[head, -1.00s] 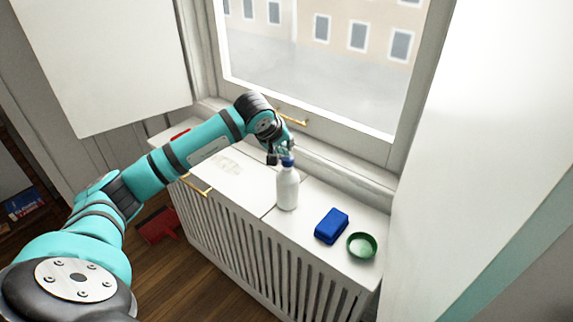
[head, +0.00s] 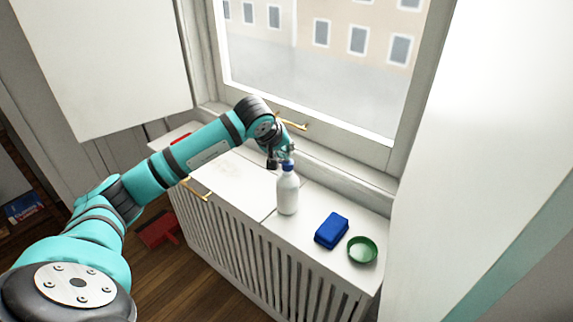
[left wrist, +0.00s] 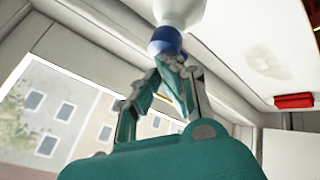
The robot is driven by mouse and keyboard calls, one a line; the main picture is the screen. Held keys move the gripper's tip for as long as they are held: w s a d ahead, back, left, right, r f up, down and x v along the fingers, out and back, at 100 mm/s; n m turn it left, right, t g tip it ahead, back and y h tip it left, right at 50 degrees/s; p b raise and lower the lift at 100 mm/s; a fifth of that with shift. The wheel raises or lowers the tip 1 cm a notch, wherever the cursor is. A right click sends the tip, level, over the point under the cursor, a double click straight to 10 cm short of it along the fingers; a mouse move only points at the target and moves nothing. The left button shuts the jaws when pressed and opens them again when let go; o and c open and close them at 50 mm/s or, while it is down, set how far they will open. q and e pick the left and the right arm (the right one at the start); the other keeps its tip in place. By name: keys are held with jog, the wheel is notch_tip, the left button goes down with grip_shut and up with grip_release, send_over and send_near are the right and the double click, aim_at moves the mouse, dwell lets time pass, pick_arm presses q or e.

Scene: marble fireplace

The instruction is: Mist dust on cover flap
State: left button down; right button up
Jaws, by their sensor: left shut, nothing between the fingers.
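A white spray bottle (head: 287,194) with a blue collar stands upright on the radiator cover near its middle seam. My left gripper (head: 287,156) is at the bottle's top, its fingers shut with nothing between them. In the left wrist view the fingertips (left wrist: 168,70) are close to the blue collar of the bottle (left wrist: 165,41); I cannot tell if they touch it. The cover flap (head: 238,182) is the white panel left of the bottle, with a gold handle (head: 196,188). A greyish dust patch (left wrist: 265,62) shows on it in the left wrist view. My right gripper is not in view.
A blue sponge-like block (head: 331,230) and a green round dish (head: 362,249) are right of the bottle. A red item (left wrist: 294,101) lies at the cover's far left. The window (head: 320,75) stands behind; a red dustpan-like thing (head: 160,230) is on the floor.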

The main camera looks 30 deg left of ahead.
pick_arm(q)
jog(key=shift+f, duration=0.15)
jog(key=shift+f+b, duration=0.35)
jog(key=shift+b, duration=0.2)
jog(key=shift+r, duration=0.45)
jog(key=shift+r+p, duration=2.05)
jog(key=shift+r, duration=1.05)
jog(key=shift+d, duration=0.15)
